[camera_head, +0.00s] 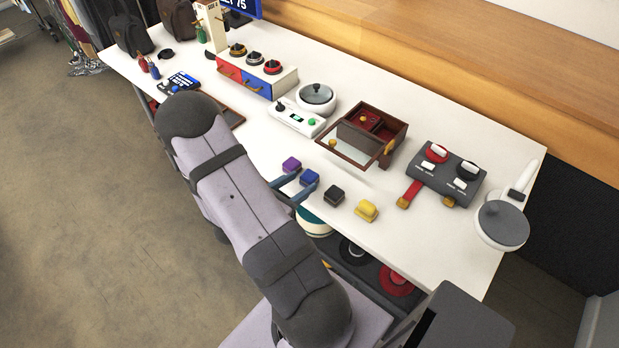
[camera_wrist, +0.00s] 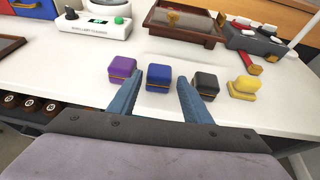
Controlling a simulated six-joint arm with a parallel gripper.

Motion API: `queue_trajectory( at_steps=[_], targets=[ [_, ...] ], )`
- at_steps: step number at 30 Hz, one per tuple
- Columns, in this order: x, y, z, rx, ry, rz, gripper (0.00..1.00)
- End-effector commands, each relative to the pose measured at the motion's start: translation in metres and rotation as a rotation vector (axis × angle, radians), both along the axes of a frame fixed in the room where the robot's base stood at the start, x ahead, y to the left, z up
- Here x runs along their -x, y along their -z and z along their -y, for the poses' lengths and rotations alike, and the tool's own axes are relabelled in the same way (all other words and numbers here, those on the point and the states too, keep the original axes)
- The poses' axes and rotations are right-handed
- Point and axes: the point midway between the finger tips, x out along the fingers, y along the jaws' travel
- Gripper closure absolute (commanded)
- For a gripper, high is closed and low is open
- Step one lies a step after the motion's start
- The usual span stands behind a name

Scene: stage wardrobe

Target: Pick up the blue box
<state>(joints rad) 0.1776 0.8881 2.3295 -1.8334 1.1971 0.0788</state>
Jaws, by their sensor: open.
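The blue box (camera_head: 309,178) is a small box with a thin gold band, standing on the white table near its front edge. In the wrist view the blue box (camera_wrist: 159,77) lies between and just beyond my two fingertips. My gripper (camera_wrist: 158,88) is open and empty, its blue-grey fingers pointing toward the box from the front edge. In the head view my gripper (camera_head: 294,188) is partly hidden by my arm, with its fingers close to the blue box. I cannot tell whether either finger touches it.
A purple box (camera_wrist: 122,72) stands just left of the blue one. A black box (camera_wrist: 205,83) and a yellow box (camera_wrist: 244,88) stand to the right. The table (camera_head: 440,235) is bare at front right.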

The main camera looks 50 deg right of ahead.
Motion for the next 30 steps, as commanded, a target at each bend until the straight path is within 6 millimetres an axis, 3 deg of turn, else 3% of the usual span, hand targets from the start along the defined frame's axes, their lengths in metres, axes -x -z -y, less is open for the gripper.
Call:
queue_trajectory(
  at_steps=[5, 15, 25, 29, 30],
  targets=[
    [0.0, 0.003, 0.007, 0.0, 0.002, -0.002, 0.55],
    [-0.002, 0.02, 0.042, -0.001, 0.003, 0.0, 0.55],
    [-0.004, 0.022, 0.047, 0.0, 0.0, 0.001, 0.55],
    [-0.003, 0.022, 0.047, 0.0, 0.0, 0.001, 0.84],
    [-0.003, 0.022, 0.047, 0.0, 0.0, 0.001, 0.87]
  ],
)
